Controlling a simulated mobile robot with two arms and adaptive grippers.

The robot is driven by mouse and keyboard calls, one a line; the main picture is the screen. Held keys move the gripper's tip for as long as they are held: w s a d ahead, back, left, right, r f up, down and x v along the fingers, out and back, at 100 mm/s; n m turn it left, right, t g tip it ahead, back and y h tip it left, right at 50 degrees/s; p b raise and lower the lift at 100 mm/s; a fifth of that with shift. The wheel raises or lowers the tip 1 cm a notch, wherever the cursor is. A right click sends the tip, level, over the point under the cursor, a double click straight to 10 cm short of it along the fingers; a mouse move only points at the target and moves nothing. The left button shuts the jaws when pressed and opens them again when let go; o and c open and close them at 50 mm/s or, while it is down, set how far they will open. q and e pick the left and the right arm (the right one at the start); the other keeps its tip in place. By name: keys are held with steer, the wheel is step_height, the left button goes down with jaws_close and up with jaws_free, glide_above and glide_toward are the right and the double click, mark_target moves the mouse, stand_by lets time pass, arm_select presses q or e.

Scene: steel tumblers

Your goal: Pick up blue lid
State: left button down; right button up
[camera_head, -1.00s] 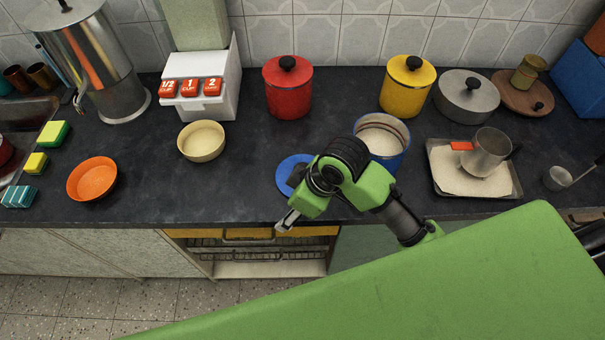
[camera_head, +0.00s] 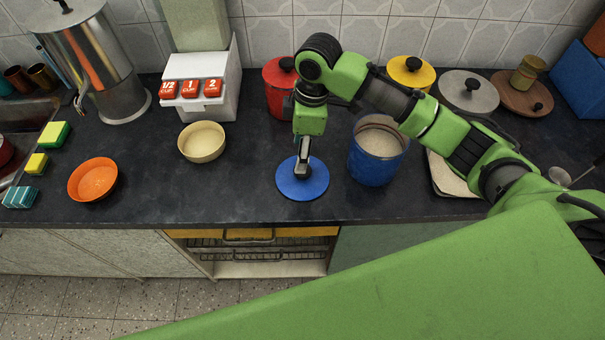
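The blue lid (camera_head: 290,187) lies flat on the dark counter near its front edge, left of the open blue canister (camera_head: 377,165). The canister has pale contents. My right gripper (camera_head: 303,173) points straight down over the middle of the lid, its fingertips at the place of the lid's knob. The knob is hidden by the fingers. The fingers show edge-on, so I cannot tell whether they are open or shut on the knob. My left gripper is not in view.
A red canister (camera_head: 277,97) stands behind my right gripper, partly hidden by the arm. A yellow canister (camera_head: 421,72) and a grey lidded pot (camera_head: 467,98) stand at the back right. A cream bowl (camera_head: 202,141) and an orange bowl (camera_head: 92,179) are left, with clear counter between.

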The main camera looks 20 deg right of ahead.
mark_target(306, 187)
steer(key=f, duration=0.4)
steer(key=shift+w+a, duration=0.1)
steer(key=shift+a, duration=0.1)
steer(key=f+p, duration=0.1)
steer(key=f, duration=0.1)
steer(key=d+f, duration=0.1)
steer(key=f, duration=0.1)
steer(key=shift+f+p, duration=0.15)
steer(key=shift+p, duration=0.2)
steer(key=shift+a+f, duration=0.1)
steer(key=shift+f, duration=0.45)
steer(key=c, duration=1.2)
